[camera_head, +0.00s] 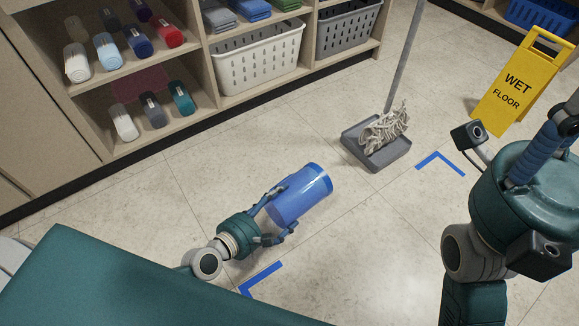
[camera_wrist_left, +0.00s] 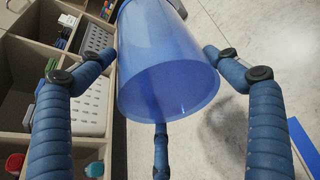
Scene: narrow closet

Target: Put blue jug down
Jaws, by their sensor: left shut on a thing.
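The blue jug (camera_head: 300,195) is a translucent blue cylinder, lying tilted in my left gripper (camera_head: 276,214) in the head view. The fingers are closed around its sides. In the left wrist view the jug (camera_wrist_left: 165,65) fills the middle, with the blue fingers of my left gripper (camera_wrist_left: 165,100) on both sides and one below. Whether the jug touches the floor is not clear. My right gripper (camera_head: 548,145) shows only in part at the right edge, with a blue finger above the teal wrist; its opening is hidden.
Blue corner marks lie on the tiled floor (camera_head: 370,240), one near my left wrist (camera_head: 262,277) and one farther right (camera_head: 440,162). A mop (camera_head: 385,130) stands in a grey dustpan-like tray (camera_head: 372,155). A yellow wet-floor sign (camera_head: 517,85) stands at upper right. Shelves (camera_head: 200,100) line the back.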

